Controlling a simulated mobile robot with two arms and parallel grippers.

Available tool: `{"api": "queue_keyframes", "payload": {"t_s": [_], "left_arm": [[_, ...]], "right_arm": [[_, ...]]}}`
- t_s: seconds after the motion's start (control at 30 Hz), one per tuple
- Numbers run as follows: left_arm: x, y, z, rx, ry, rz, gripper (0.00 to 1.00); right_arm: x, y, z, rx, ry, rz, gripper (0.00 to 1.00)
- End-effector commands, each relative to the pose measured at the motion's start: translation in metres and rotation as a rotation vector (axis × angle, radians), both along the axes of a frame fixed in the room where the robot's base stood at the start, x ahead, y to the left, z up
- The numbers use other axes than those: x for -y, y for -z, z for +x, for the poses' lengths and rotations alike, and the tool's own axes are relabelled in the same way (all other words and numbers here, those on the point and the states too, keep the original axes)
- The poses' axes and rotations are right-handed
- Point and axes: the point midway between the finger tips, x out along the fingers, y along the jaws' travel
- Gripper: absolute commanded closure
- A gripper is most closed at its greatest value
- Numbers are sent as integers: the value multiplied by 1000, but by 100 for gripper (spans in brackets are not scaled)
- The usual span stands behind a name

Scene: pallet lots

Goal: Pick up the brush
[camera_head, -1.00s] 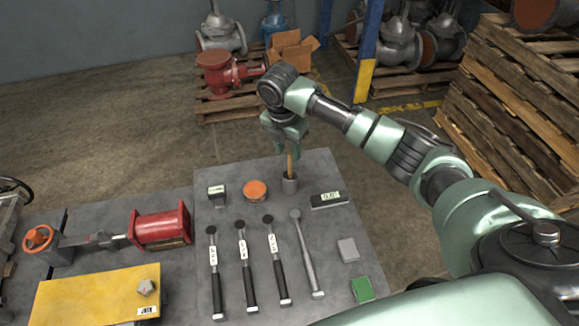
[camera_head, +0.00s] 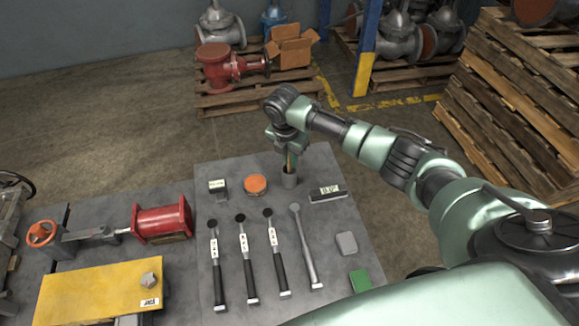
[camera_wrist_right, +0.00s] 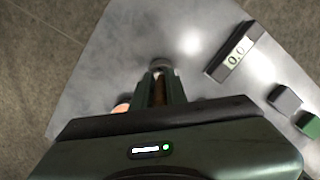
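The brush (camera_head: 290,162) stands upright in a small grey cup (camera_head: 289,181) at the far end of the grey table. Only its wooden handle shows; its lower end is hidden in the cup. My right gripper (camera_head: 290,156) points down over the cup, with its fingers close together on either side of the handle. In the right wrist view the brown handle (camera_wrist_right: 159,92) fills the narrow gap between the fingers, and the gripper looks shut on it. The cup's rim (camera_wrist_right: 160,66) shows just beyond the fingertips. My left gripper is not in view.
An orange-topped tin (camera_head: 255,185) and a small dark block (camera_head: 217,189) stand left of the cup. A black labelled box (camera_head: 328,193) lies to its right. Several long-handled tools lie nearer, beside a grey block (camera_head: 346,243) and a green block (camera_head: 359,281).

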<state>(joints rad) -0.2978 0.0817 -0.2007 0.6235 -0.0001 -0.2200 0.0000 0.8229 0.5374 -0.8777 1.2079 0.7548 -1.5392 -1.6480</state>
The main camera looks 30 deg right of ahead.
Motion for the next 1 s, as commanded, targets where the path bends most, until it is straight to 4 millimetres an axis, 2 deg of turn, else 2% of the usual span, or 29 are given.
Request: {"api": "queue_keyframes", "payload": {"t_s": [0.27, 0.47, 0.67, 1.0], "left_arm": [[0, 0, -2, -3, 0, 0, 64], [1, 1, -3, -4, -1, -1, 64], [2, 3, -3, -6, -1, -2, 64], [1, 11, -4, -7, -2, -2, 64]], "right_arm": [[0, -1, 0, 0, 0, 0, 100], [0, -11, 1, 2, 0, 1, 100], [0, -42, 2, 6, 1, 1, 100], [0, -122, 2, 6, 0, 0, 100]]}}
